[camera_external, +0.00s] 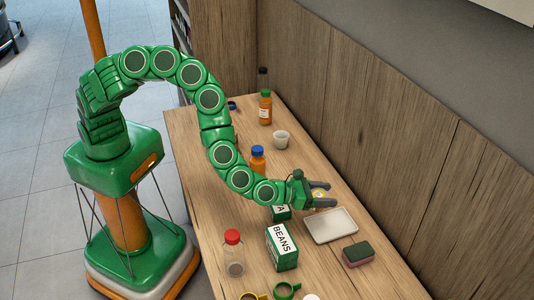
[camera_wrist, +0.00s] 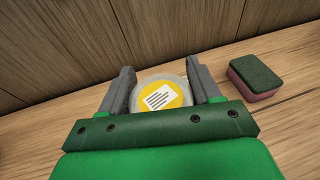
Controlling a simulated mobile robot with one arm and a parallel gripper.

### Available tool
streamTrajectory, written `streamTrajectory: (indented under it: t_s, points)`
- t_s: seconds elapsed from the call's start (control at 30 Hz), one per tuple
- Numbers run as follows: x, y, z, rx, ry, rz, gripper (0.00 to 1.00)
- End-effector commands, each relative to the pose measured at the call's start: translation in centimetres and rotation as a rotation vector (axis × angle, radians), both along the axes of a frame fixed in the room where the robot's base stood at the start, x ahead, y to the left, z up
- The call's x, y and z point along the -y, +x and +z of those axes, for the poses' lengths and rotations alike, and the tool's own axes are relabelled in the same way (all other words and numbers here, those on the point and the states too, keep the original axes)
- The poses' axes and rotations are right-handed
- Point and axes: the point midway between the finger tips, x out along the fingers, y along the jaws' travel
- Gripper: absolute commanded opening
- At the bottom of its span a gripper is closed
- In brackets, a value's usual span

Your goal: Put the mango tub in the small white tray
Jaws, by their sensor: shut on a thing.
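The mango tub (camera_external: 319,194) is a small round tub with a yellow lid and a white label. In the wrist view the tub (camera_wrist: 160,94) sits between the two grey fingers of my gripper (camera_wrist: 160,68), which is shut on it. In the external view my gripper (camera_external: 327,195) is just behind the small white tray (camera_external: 330,226), beyond its far edge. The tray is flat, shallow and empty. I cannot tell whether the tub is lifted or touches the table. The tray does not show in the wrist view.
A green and pink sponge (camera_external: 358,254) lies right of the tray. A beans box (camera_external: 282,247) and a red-capped jar (camera_external: 233,253) stand at left. A blue-capped bottle (camera_external: 257,160), a white cup (camera_external: 281,140) and a sauce bottle (camera_external: 265,106) stand farther back. A wooden wall borders the table.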

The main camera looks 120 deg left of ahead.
Motion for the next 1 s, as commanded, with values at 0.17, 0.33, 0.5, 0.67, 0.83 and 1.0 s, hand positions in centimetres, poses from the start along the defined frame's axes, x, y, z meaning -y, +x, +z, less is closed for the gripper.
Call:
streamTrajectory:
  t_s: [0.17,0.33,0.5,0.67,0.83,1.0]
  points:
    - [-0.1,0.3,-0.3,0.001,0.001,0.001,0.27]
    - [-0.2,0.8,-0.8,0.002,0.002,0.002,0.27]
    - [-0.2,1.0,-2.6,0.0,0.004,0.001,0.27]
    - [-0.2,1.0,-3.9,0.002,0.002,0.001,0.27]
    - [-0.1,1.1,-4.0,0.003,0.001,0.0,0.27]
    - [-0.1,1.0,-4.1,0.003,0.001,0.001,0.27]
